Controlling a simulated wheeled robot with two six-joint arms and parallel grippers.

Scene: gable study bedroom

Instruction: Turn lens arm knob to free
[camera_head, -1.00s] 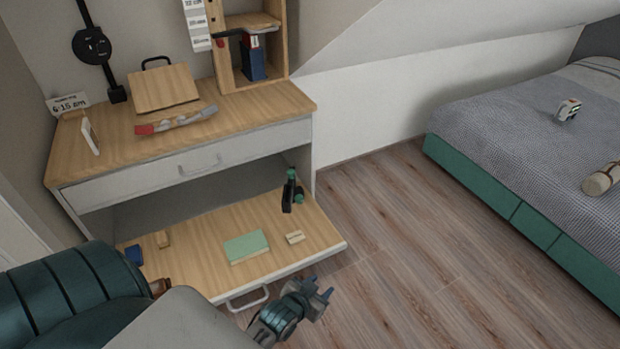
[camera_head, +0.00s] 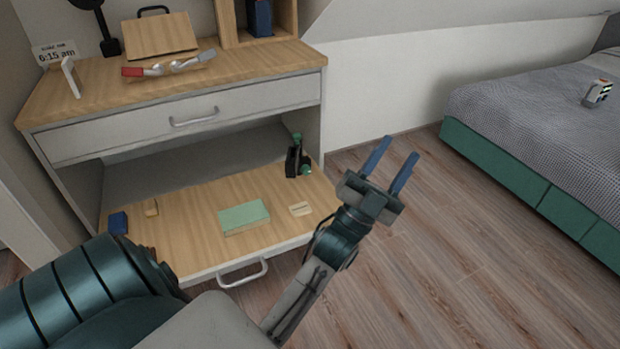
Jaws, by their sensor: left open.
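A small black device with green knobs (camera_head: 297,160) stands upright at the right rear of the pulled-out wooden board. I cannot tell whether it is the lens arm, or how its knobs are set. A black stand with an arm (camera_head: 107,42) is at the desk's back left, cut off by the top edge. My left gripper (camera_head: 402,147) is open and empty, its two blue fingers pointing up and right. In the picture it is right of the black device, in front of the floor and clear of the board. My right gripper is not in view.
The pulled-out board (camera_head: 185,232) holds a green block (camera_head: 244,216), a small pale block (camera_head: 301,209) and a blue item (camera_head: 118,223). Above it is a closed drawer (camera_head: 180,130). A bed (camera_head: 540,130) stands at right. Floor between is clear.

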